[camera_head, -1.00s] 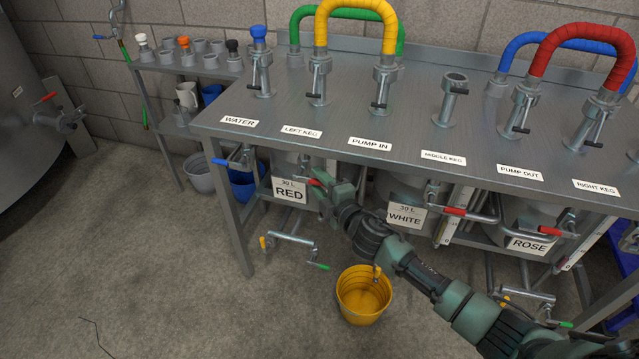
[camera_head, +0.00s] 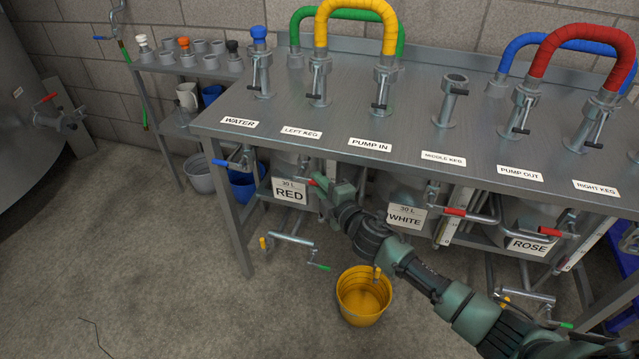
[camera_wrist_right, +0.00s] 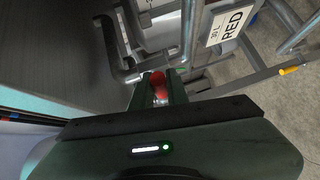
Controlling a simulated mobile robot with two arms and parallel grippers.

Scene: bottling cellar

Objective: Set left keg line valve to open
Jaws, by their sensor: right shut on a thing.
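The left keg line valve has a red handle (camera_head: 312,183) under the table's front edge, beside the keg labelled RED (camera_head: 289,190). My right gripper (camera_head: 318,187) is at this handle, its arm reaching in from the lower right. In the right wrist view, the red handle (camera_wrist_right: 158,84) sits between the fingers of my right gripper (camera_wrist_right: 158,92), which is shut on it. The fingers and wrist hide much of the valve body, so its exact setting is hard to see. The LEFT KEG label (camera_head: 301,132) is on the table above. My left gripper is not in view.
The steel table (camera_head: 420,110) overhangs the valves. A blue-handled valve (camera_head: 222,163) is to the left, and a red-handled one (camera_head: 455,212) to the right, by the WHITE keg (camera_head: 406,216). A yellow bucket (camera_head: 363,297) stands below my right arm. The floor at left is clear.

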